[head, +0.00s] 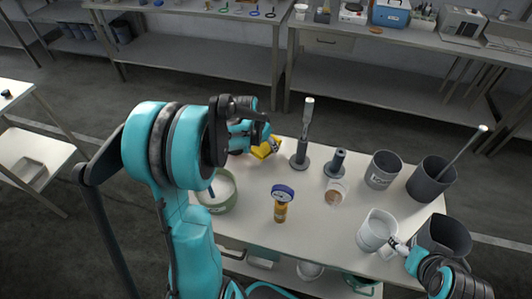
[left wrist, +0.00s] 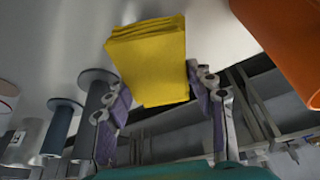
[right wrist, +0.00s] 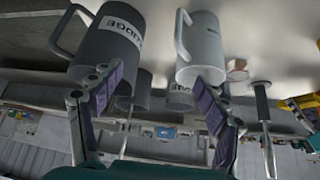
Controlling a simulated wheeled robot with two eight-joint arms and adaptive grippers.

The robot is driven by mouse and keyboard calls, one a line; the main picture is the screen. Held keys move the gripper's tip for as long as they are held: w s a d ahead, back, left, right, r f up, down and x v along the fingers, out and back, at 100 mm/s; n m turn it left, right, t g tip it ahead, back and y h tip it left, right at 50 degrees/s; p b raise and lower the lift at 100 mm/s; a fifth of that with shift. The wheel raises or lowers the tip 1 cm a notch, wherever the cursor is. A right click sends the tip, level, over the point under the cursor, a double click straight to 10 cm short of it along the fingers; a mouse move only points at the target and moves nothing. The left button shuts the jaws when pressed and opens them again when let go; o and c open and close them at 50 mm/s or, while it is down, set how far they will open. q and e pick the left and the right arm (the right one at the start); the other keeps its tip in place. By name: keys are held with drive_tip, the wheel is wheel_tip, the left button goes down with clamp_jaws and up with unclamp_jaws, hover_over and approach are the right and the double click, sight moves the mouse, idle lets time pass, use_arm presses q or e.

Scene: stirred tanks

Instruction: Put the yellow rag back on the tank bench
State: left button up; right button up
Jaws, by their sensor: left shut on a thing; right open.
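The yellow rag (head: 266,148) is a folded block at the far left part of the white-topped tank bench (head: 322,228). My left gripper (head: 257,137) is shut on it; in the left wrist view the rag (left wrist: 150,60) sits between the two fingers (left wrist: 155,98). I cannot tell whether the rag touches the bench top. My left arm hides part of the bench's left side. My right gripper (right wrist: 150,82) is open and empty, with a white jug (right wrist: 203,45) and a dark grey jug (right wrist: 108,42) close ahead of its fingers.
A stirrer on a grey base (head: 300,160), a grey post (head: 335,165) and grey tanks (head: 383,170) stand to the right. An orange cylinder (left wrist: 290,40) shows beside the left gripper.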

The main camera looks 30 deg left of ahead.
sight(266, 151)
use_arm(q)
wheel_tip(266, 151, down, 4)
drive_tip(key=shift+f+b, duration=0.15)
drive_tip(key=shift+b, duration=0.75)
drive_tip(key=shift+f, duration=0.15)
drive_tip(key=o, duration=0.9)
drive_tip(key=shift+o, duration=0.7)
